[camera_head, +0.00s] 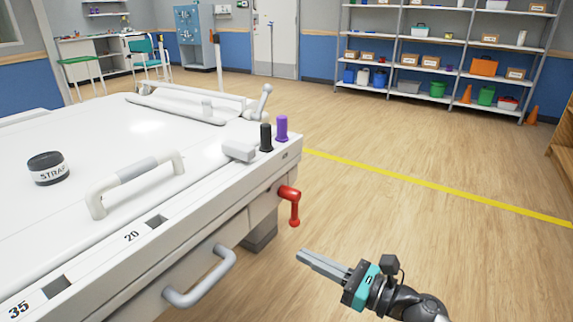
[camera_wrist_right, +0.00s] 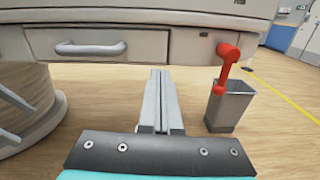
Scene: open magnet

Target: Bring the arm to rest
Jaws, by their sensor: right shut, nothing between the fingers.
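My right gripper (camera_head: 325,265) is shut and empty. It hangs over open floor at the lower right of the machine, apart from it. In the right wrist view, its two closed fingers (camera_wrist_right: 160,100) point toward the machine's side, below a grey drawer handle (camera_wrist_right: 91,47). A red lever (camera_head: 290,203) hangs from the machine's end, left of and above the gripper; it also shows in the right wrist view (camera_wrist_right: 227,67), right of the fingers and not touched. My left gripper is in neither view.
The white machine bed (camera_head: 215,165) fills the left, with a black strap roll (camera_head: 48,168), a white handle (camera_head: 135,182), and black (camera_head: 266,137) and purple (camera_head: 282,128) knobs on top. A grey side handle (camera_head: 200,278) sticks out.

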